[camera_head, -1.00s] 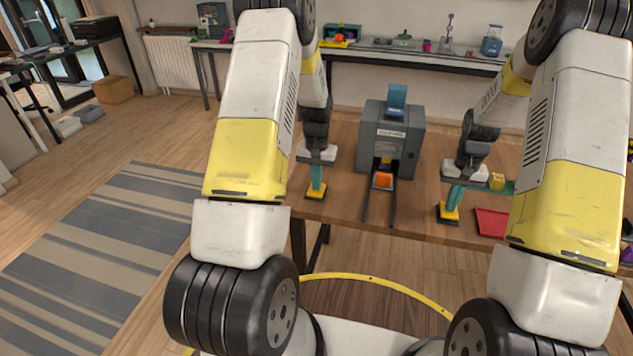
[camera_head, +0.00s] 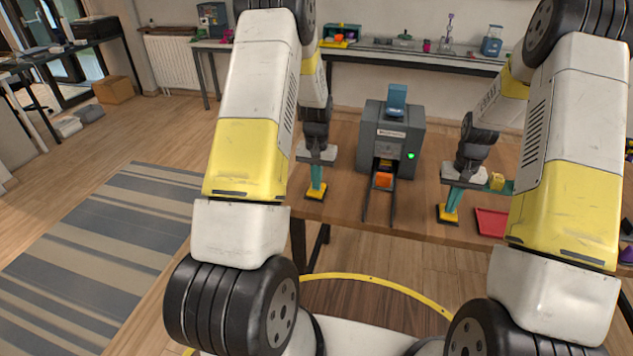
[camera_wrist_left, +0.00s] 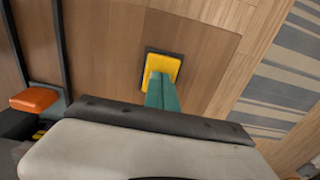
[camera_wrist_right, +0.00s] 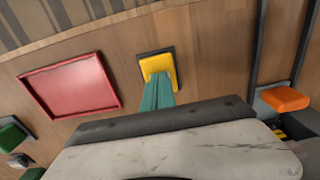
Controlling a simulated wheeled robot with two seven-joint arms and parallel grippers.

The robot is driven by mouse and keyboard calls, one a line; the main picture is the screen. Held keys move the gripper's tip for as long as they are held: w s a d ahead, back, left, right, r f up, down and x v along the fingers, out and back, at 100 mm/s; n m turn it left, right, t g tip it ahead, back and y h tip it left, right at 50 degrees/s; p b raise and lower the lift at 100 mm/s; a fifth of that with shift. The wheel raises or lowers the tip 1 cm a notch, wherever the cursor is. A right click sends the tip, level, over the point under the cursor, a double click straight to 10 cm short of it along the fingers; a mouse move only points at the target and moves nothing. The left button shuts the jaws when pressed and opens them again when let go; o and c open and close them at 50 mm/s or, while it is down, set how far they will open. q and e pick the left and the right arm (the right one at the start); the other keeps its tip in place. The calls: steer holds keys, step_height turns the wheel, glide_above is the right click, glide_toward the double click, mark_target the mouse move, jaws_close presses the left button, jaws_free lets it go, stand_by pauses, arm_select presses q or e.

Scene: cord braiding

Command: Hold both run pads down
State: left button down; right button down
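Two yellow run pads on dark square bases lie on the wooden table, the left pad (camera_head: 316,192) and the right pad (camera_head: 446,214), either side of a grey machine (camera_head: 391,140). My left gripper (camera_head: 316,184) points down with its teal fingers together, tips on the left pad (camera_wrist_left: 165,65). My right gripper (camera_head: 451,205) is likewise shut, tips on the right pad (camera_wrist_right: 157,65). Both look in contact; the wrist views do not show how far the pads are pressed. A green light (camera_head: 411,156) glows on the machine's front.
An orange block (camera_head: 384,180) sits at the machine's mouth, between two dark rails (camera_head: 393,207) running to the table's front. A red tray (camera_head: 491,222) lies right of the right pad.

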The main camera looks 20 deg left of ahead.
step_height(320, 180, up, 7)
steer(key=shift+f, duration=0.1)
stand_by(0.4)
arm_select(q)
steer(key=shift+r, duration=3.5)
